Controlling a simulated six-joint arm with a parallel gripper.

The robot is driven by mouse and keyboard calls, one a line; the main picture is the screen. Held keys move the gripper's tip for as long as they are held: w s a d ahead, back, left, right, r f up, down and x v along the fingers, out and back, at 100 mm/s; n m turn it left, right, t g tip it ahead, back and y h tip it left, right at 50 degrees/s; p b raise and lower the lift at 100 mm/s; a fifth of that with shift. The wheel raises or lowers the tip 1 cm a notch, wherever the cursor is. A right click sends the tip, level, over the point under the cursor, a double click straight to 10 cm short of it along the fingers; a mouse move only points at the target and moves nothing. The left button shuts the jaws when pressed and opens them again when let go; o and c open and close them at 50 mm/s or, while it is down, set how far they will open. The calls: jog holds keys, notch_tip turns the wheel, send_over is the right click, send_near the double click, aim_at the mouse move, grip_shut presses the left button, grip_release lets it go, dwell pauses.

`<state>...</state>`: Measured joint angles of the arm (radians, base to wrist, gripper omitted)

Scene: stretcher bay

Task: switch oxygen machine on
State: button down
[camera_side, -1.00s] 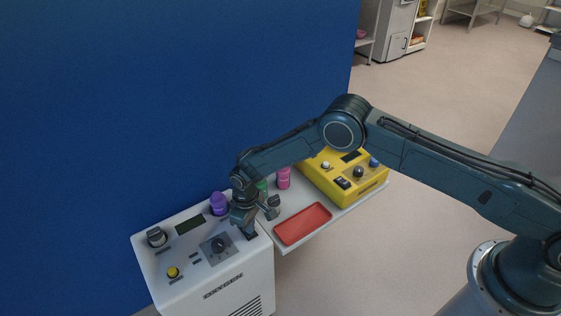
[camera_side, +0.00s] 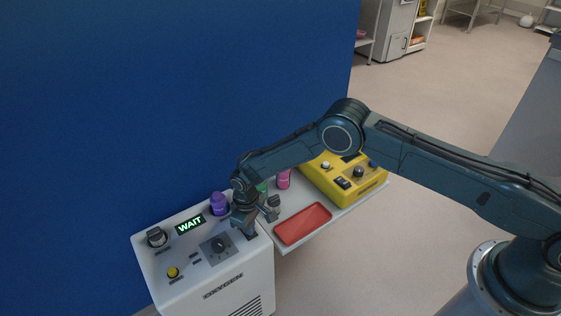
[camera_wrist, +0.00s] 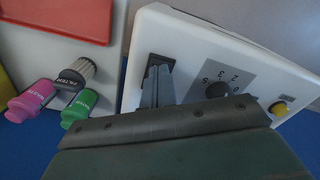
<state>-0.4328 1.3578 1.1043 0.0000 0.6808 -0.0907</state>
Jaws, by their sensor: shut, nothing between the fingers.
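The white oxygen machine (camera_side: 215,268) stands at the lower left in the side view. Its display (camera_side: 190,224) is lit and reads WAIT. Its top also carries a round dial (camera_side: 220,244), a yellow button (camera_side: 173,272) and a dark knob (camera_side: 157,237). My gripper (camera_side: 248,232) is over the machine's right edge. In the wrist view my shut, empty gripper (camera_wrist: 157,92) has its fingertips at a black rocker switch (camera_wrist: 160,64) on the white panel (camera_wrist: 195,50). The fingers cover part of the switch, and I cannot tell whether they touch it.
A purple-capped item (camera_side: 219,203) stands behind the machine. To the right, a shelf holds a red tray (camera_side: 303,224), a pink bottle (camera_side: 284,178) and a yellow device (camera_side: 345,182). The wrist view shows a grey filter (camera_wrist: 76,74) and a green bottle (camera_wrist: 79,121). A blue wall (camera_side: 150,100) rises behind.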

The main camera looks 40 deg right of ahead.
jog(key=shift+r, duration=0.15)
notch_tip(320, 180, up, 7)
dwell(0.9)
dwell(0.4)
